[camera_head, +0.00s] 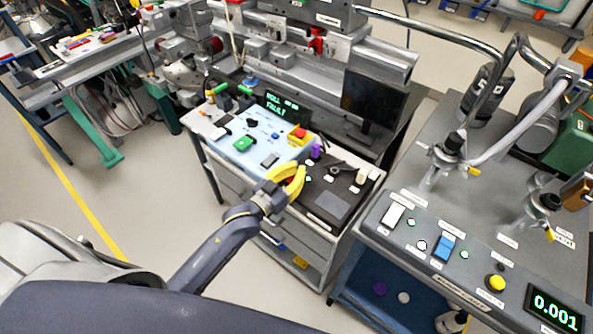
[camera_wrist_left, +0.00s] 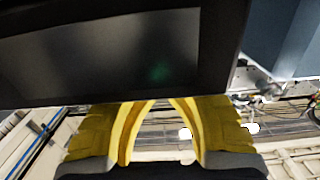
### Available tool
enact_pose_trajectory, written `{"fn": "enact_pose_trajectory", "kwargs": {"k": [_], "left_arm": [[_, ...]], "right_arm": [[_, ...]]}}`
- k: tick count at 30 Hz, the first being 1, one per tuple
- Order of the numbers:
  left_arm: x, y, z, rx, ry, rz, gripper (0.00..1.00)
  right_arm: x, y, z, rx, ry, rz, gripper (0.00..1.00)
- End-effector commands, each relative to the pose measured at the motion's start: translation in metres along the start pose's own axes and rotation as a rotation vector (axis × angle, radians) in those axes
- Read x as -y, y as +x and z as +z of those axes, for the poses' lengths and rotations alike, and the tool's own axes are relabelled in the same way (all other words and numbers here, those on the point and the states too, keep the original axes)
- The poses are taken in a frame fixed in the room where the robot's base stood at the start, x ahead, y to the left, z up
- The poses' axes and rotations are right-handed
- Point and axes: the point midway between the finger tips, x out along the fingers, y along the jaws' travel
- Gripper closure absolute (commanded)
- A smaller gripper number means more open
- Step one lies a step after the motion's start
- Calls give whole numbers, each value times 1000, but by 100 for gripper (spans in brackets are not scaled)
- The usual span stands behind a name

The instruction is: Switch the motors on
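My left gripper (camera_head: 292,184), with yellow fingers, is over the front edge of the cart, between its light blue control panel (camera_head: 238,150) and its dark right part. The fingers curve towards each other, but I cannot tell whether the tips meet; I see nothing held. The panel bears a green control (camera_head: 243,142), a red button on a yellow box (camera_head: 298,136) and several small switches. Its display (camera_head: 281,107) shows green text that seems to include "FAULT". The labels are too small to tell which control is for the motors. In the left wrist view, a dark panel (camera_wrist_left: 110,55) hides the fingertips.
A grey console (camera_head: 450,262) at right has a white rocker (camera_head: 393,214), a blue switch (camera_head: 444,247), a yellow button (camera_head: 496,283) and a display reading 0.001 (camera_head: 554,309). A dark monitor (camera_head: 373,103) and machinery stand behind the cart.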

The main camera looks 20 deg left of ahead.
Motion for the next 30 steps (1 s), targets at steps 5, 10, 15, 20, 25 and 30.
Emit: {"fn": "enact_pose_trajectory", "kwargs": {"k": [5, 10, 15, 20, 25, 30], "left_arm": [[0, 3, -10, -2, 0, 1, 100], [-2, 8, -35, -5, 0, 5, 100], [-2, -13, -48, 1, 0, 5, 100], [-2, -39, -60, 1, 1, 5, 100], [-2, -61, -70, 0, -1, 6, 100], [-2, -76, -76, 1, 1, 5, 100]], "right_arm": [[0, 0, 0, 0, 0, 0, 100], [0, 0, 0, 0, 0, 0, 100], [0, 0, 0, 0, 0, 0, 100], [0, 0, 1, 1, 0, 0, 100], [0, 0, 0, 0, 0, 0, 100], [0, 0, 0, 0, 0, 0, 100]]}}
